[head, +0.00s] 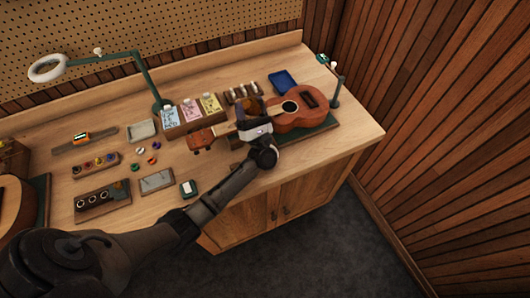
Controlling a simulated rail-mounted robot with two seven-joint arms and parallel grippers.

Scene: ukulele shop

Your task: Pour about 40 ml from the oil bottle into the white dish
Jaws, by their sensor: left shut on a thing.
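My left gripper (252,121) reaches over the bench beside the ukulele's neck, at the left end of its body. It is shut on an amber-brown thing (249,106), which looks like the oil bottle; the gripper hides much of it, and its tilt and any flow cannot be told. A pale, shallow square dish (142,130) lies left of the packet rack, apart from the gripper. Whether it is the white dish, and what is in it, cannot be told. My right gripper is not in view.
The ukulele (298,108) lies on a dark mat close to the gripper. A rack of packets (190,111), a blue tray (283,81) and a ring lamp (48,68) stand behind. Small parts and blocks fill the left side. The bench's front right corner is clear.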

